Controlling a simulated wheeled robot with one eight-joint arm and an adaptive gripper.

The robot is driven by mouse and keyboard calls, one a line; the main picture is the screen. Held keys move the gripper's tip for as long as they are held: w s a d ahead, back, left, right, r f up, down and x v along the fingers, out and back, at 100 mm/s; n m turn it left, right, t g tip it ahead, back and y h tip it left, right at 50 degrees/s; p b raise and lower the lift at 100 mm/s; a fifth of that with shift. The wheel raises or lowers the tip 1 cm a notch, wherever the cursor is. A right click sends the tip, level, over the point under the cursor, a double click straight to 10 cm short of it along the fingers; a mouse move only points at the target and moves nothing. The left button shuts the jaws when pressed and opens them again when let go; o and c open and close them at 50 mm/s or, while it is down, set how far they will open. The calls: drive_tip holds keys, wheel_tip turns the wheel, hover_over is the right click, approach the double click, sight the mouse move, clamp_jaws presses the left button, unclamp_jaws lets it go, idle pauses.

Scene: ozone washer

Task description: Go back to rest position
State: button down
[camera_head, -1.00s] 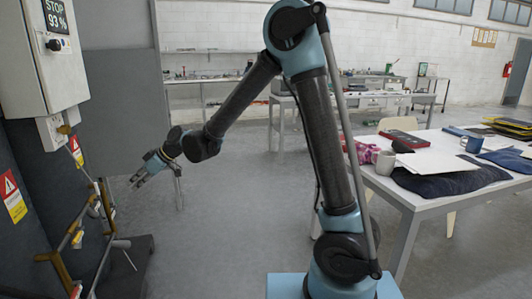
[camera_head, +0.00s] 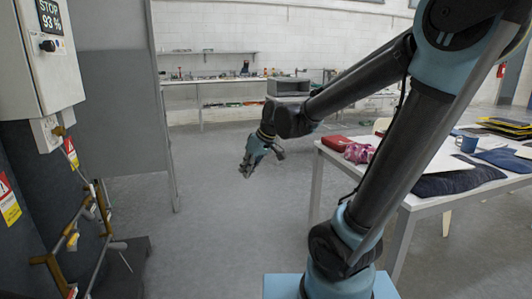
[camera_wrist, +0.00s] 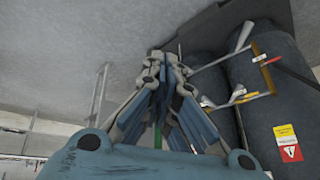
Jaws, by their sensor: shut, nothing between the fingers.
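My gripper (camera_head: 247,171) hangs at the end of my arm in the middle of the head view, over open floor. Its fingers point down and a little to the left. In the wrist view my gripper (camera_wrist: 165,62) shows with its fingertips close together and nothing held between them. It is apart from the ozone washer (camera_head: 35,70) at the left and from the table (camera_head: 412,200) at the right.
A rack with brown and metal bars (camera_head: 95,225) stands at the lower left. A grey partition (camera_head: 117,110) stands behind the washer.

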drive_tip(key=s+d+f+m+h, duration=0.1)
drive_tip(key=s+d+f+m, duration=0.2)
drive_tip(key=s+d, duration=0.2)
drive_tip(key=s+d+f+m+h, duration=0.2)
drive_tip(key=s+d, duration=0.4)
drive_tip(key=d, duration=0.6)
drive_tip(key=s+d+f+m+h, duration=0.2)
drive_tip(key=s+d+f+m, duration=0.2)
drive_tip(key=d, duration=0.5)
drive_tip(key=shift+s+f+m, duration=0.2)
drive_tip(key=shift+s+m, duration=0.1)
drive_tip(key=shift+s, duration=0.5)
